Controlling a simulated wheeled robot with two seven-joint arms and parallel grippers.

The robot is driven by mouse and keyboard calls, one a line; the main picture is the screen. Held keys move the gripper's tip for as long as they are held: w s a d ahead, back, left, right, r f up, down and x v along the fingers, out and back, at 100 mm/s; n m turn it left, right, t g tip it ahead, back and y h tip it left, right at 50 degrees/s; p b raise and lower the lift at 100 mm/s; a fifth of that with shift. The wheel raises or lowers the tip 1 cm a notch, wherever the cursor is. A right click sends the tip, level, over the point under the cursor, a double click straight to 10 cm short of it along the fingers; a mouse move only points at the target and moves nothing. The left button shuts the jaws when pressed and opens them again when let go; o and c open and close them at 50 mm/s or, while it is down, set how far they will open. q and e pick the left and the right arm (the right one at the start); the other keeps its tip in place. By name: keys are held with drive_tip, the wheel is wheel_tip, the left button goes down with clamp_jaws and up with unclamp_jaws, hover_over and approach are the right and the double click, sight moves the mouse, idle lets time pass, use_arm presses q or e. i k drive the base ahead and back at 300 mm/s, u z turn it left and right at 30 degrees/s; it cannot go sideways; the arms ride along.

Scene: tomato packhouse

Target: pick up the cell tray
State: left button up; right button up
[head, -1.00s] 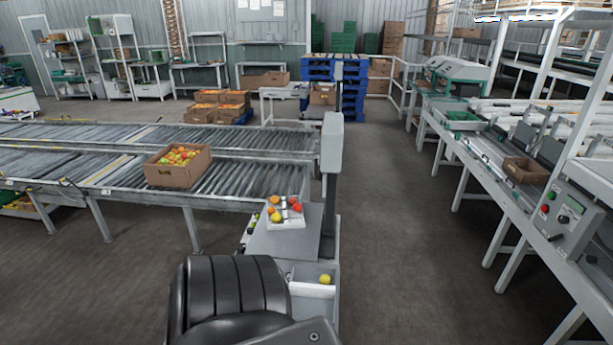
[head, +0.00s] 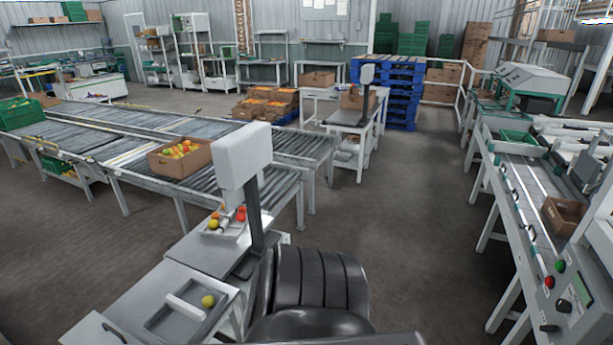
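A small white tray (head: 213,232) holding several red, orange and yellow tomatoes lies on the grey bench in the lower middle of the head view; it looks like the cell tray. Neither of my grippers is in view.
A black padded chair (head: 320,280) stands close in front, beside the bench (head: 190,252). A grey box (head: 163,320) with one yellow fruit is nearer. A roller conveyor (head: 120,147) carries a cardboard box (head: 168,164) of tomatoes. Open floor (head: 400,230) lies right.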

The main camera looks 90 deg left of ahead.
sight(229, 228)
drive_tip(key=i, duration=0.1)
drive_tip(key=u, duration=0.75)
